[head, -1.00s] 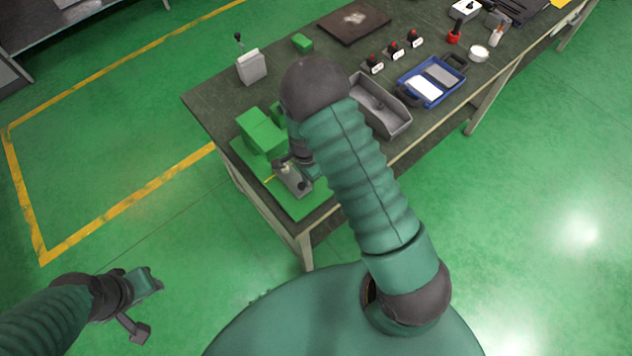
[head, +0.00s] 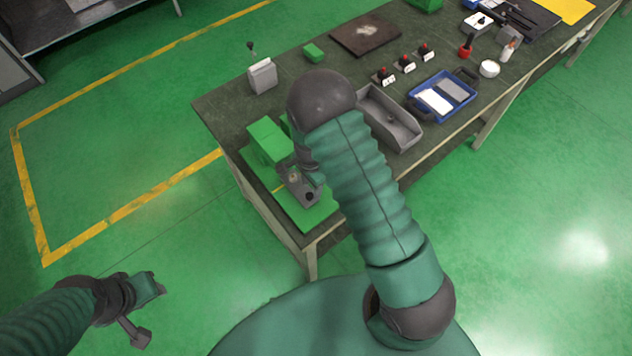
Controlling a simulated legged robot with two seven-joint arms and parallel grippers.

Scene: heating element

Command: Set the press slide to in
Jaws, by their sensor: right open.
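A green press (head: 268,141) with a flat green base plate (head: 318,216) stands at the near left corner of the workbench. My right gripper (head: 290,184) is low over the base plate, in front of the green block of the press. It is open, but my own forearm and wrist cover part of it and of the press. I cannot make out the slide's position or whether the gripper touches it. My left gripper (head: 150,312) hangs over the floor at the lower left, away from the bench; its jaw state is unclear.
On the dark workbench (head: 221,112) stand a grey open bin (head: 398,126), a blue tray (head: 464,104), a white box with a lever (head: 262,77), a small green block (head: 313,53), several red-knobbed switches (head: 405,64) and a dark plate (head: 365,36). The floor left of the bench is clear.

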